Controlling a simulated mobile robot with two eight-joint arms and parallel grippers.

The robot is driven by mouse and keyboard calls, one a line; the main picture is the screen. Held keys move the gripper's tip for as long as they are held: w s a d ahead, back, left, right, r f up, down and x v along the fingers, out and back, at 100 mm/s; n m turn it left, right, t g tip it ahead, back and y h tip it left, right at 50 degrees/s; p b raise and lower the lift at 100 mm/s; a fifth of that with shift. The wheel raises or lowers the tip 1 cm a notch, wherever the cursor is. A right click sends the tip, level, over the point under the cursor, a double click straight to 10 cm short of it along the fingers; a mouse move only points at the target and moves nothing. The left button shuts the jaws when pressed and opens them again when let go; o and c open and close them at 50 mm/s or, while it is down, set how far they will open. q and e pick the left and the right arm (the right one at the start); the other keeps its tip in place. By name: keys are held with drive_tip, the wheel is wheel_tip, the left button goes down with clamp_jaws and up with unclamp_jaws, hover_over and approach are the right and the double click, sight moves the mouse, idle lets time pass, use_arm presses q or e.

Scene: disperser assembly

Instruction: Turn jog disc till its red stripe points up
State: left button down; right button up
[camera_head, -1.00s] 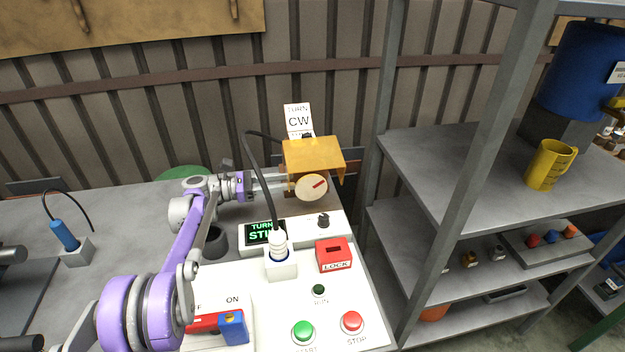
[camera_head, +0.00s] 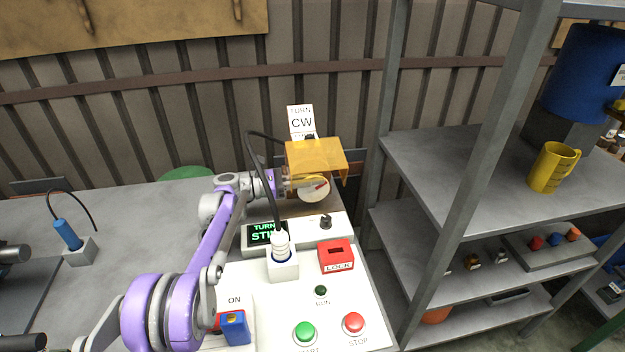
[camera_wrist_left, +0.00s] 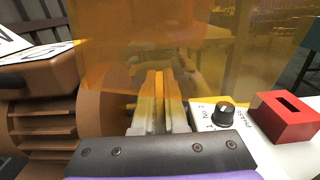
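The jog disc (camera_head: 313,194) is a pale round disc under an amber see-through guard (camera_head: 315,155). Its red stripe (camera_head: 321,186) points to the right and slightly up in the head view. My left gripper (camera_head: 299,183) reaches in from the left under the guard and covers the disc's upper left part. In the left wrist view its two fingers (camera_wrist_left: 160,92) lie close together; I cannot tell whether they grip the disc's rim. The disc is hard to make out there. My right gripper is not in view.
A sign reading TURN CW (camera_head: 302,122) stands behind the guard. A black cable rises in front of my left wrist from a white plug (camera_head: 280,246). A display (camera_head: 266,234), black knob (camera_head: 326,222) and red LOCK block (camera_head: 336,256) stand in front. Grey shelves (camera_head: 430,160) rise at right.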

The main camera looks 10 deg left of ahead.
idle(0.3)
use_arm(q)
drive_tip(key=shift+a+f+h+b, duration=0.1)
drive_tip(key=shift+f+h+b, duration=0.1)
drive_tip(key=shift+h+b, duration=0.15)
drive_tip(key=shift+a+r+t+h+b, duration=0.1)
drive_tip(key=shift+t+h+b, duration=0.15)
drive_tip(key=shift+t+b, duration=0.05)
drive_tip(key=c, duration=1)
unclamp_jaws()
drive_tip(key=shift+o, duration=0.2)
drive_tip(key=shift+r, duration=0.1)
